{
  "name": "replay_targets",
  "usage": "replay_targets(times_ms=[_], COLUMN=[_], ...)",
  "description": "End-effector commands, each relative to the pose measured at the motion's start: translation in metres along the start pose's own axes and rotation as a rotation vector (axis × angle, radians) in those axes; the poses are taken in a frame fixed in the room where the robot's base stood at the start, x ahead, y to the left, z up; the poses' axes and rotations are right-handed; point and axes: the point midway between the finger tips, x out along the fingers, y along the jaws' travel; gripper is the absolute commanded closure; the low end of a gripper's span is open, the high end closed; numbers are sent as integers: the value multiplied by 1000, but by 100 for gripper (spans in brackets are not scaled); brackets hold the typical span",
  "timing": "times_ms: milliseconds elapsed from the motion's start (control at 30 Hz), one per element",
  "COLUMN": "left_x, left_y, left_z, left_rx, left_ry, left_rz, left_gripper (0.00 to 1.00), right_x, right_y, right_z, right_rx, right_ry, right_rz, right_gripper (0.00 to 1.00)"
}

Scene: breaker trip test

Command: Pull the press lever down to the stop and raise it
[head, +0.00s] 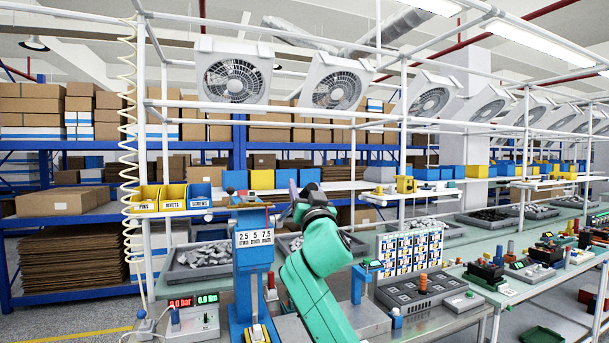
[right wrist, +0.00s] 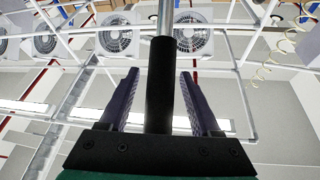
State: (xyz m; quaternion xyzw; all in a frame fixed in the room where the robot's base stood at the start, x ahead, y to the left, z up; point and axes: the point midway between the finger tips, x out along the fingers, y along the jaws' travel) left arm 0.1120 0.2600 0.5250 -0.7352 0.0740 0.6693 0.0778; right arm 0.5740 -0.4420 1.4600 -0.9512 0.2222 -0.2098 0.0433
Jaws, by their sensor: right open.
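The blue press (head: 253,250) stands on the bench left of centre in the head view, with a scale plate marked 2.5, 5 and 7.5 near its top. Its lever shows in the right wrist view as a black grip (right wrist: 160,85) on a silver rod (right wrist: 165,18). My right gripper (right wrist: 157,76) is open, with one dark finger on each side of the grip and visible gaps between. In the head view the right gripper (head: 298,205) is beside the press top, partly hidden by my green arm. The lever is hard to make out there. My left gripper is not in view.
A unit with red and green displays (head: 194,301) stands left of the press. Yellow bins (head: 146,199) sit on a shelf above. A tray of metal parts (head: 205,262) lies behind. A dark tray (head: 424,290) and a rack of small boxes (head: 408,252) stand to the right.

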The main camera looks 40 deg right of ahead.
Motion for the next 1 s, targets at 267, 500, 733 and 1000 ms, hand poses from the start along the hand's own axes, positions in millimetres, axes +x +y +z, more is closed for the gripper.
replay_targets(times_ms=[267, 500, 733, 1000], left_x=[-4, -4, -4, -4], left_y=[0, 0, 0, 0], left_z=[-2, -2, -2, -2], left_rx=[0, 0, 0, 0], left_ry=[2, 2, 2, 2], left_rz=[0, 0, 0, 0], left_gripper=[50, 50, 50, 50], right_x=[9, 8, 8, 8], right_y=[0, 0, 0, 0], right_z=[2, 1, 1, 1], right_rx=[0, 0, 0, 0], right_ry=[-1, -1, -1, -1], right_rz=[-1, -1, -1, -1], right_gripper=[36, 100, 100, 100])
